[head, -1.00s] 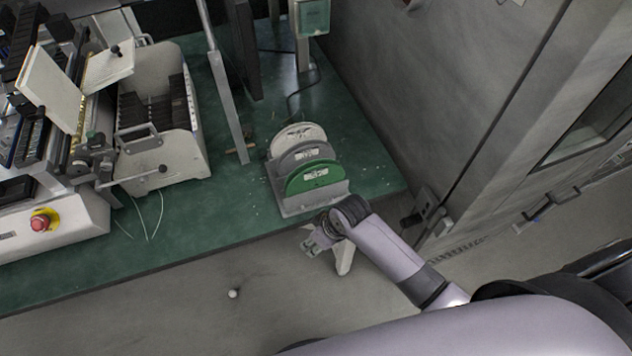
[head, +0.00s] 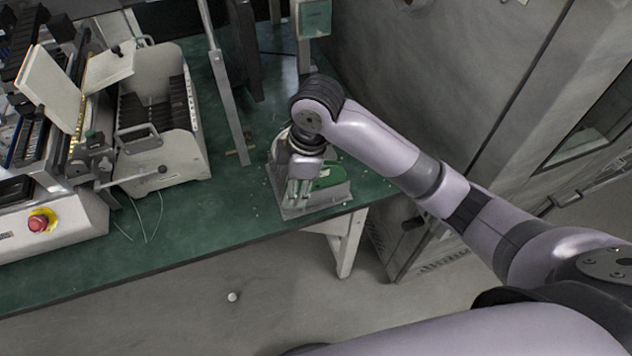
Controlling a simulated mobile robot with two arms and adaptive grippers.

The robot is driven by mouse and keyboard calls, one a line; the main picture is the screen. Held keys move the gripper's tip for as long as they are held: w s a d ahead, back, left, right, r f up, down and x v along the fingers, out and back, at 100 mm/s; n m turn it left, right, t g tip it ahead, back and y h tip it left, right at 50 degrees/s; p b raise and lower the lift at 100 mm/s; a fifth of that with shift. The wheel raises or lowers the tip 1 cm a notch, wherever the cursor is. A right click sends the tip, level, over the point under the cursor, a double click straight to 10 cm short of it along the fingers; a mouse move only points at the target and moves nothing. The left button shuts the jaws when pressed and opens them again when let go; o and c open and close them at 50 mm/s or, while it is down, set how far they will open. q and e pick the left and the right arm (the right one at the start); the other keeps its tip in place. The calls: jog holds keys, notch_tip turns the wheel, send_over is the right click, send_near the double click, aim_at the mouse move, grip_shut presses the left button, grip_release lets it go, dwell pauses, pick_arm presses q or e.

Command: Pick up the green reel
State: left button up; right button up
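The green reel (head: 331,176) stands in a grey holder (head: 318,203) on the green table, near its right front corner. Its left part is hidden by my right gripper (head: 297,200). That gripper hangs in front of and above the holder, pointing down, at the reel's left side. I cannot tell whether it touches the reel or whether its fingers are open. The grey and white reels behind the green one are hidden by my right wrist. My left gripper is out of view.
The green table (head: 190,225) is clear in front of the holder. A white machine (head: 160,120) with a red button (head: 38,224) stands at the left. A metal post (head: 228,90) rises behind the holder. A grey cabinet wall (head: 420,80) stands at the right.

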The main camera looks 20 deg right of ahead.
jog(key=w+d+r+n+h, duration=0.2)
jog(key=w+d+r, duration=0.4)
jog(key=r, duration=0.4)
jog(key=p, duration=0.2)
send_over(316, 183)
jog(key=w, duration=0.1)
jog(key=shift+g, duration=0.4)
jog(key=f, duration=1.2)
jog(key=shift+w+d+f, duration=0.1)
jog(key=shift+w+d, duration=0.05)
jog(key=shift+w, duration=0.05)
jog(key=f, duration=0.2)
jog(key=f+p, duration=0.1)
jog(key=f, duration=0.1)
jog(key=shift+s, duration=0.25)
jog(key=shift+f, duration=0.65)
jog(key=shift+c, duration=0.5)
grip_shut()
jog(key=shift+r, duration=0.1)
